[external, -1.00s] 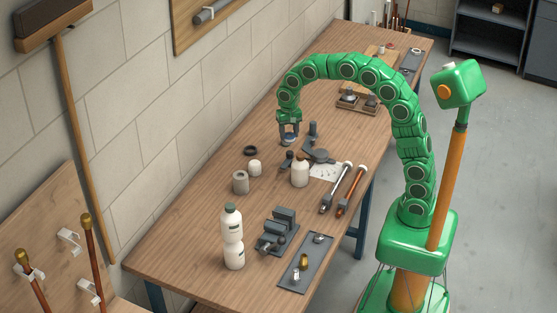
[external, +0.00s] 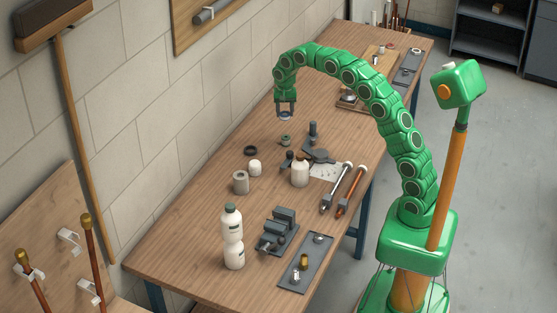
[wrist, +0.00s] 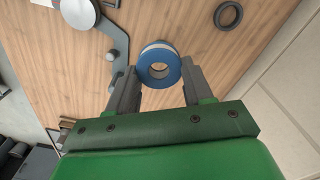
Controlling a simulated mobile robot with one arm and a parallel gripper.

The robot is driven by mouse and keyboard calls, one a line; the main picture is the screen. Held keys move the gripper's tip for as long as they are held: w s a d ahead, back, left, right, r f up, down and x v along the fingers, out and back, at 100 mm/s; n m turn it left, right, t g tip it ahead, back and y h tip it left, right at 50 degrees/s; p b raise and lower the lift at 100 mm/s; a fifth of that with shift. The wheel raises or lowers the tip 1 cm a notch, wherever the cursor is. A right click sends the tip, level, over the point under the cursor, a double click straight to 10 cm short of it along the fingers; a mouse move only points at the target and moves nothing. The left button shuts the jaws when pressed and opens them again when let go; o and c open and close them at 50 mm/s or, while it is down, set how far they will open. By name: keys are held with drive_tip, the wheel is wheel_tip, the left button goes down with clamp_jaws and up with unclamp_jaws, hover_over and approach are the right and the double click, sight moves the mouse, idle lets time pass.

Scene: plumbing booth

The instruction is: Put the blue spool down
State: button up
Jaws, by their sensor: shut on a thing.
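The blue spool (wrist: 148,74) is a blue ring with a pale core, held between the fingertips of my gripper (wrist: 160,76) in the wrist view. In the external view, my gripper (external: 286,108) points down over the far part of the workbench. The spool (external: 286,118) shows small at its fingertips, clear of the bench top. My gripper is shut on it. A small grey-green round item (external: 286,140) stands on the bench below the gripper in the external view.
The wooden workbench (external: 190,222) carries a black ring (external: 250,150), a white roll (external: 254,168), a grey roll (external: 240,183), a white bottle (external: 300,173), a tall bottle (external: 233,237) and a vise (external: 278,232). Bare wood lies left of the black ring.

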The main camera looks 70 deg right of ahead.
drive_tip(key=shift+w+d, duration=0.15)
drive_tip(key=shift+d, duration=0.35)
drive_tip(key=shift+f, duration=2.65)
hover_over(261, 138)
drive_tip(key=shift+s+a+f, duration=0.1)
drive_tip(key=shift+s+f, duration=0.1)
drive_tip(key=shift+f, duration=2.1)
drive_tip(key=shift+s+a+f, duration=0.1)
drive_tip(key=shift+s+f, duration=0.05)
drive_tip(key=shift+f, duration=2.1)
drive_tip(key=shift+f, duration=0.1)
drive_tip(key=shift+w+d+f, duration=0.1)
drive_tip(key=shift+w+f, duration=0.1)
drive_tip(key=shift+f, duration=1.55)
drive_tip(key=shift+f, duration=0.1)
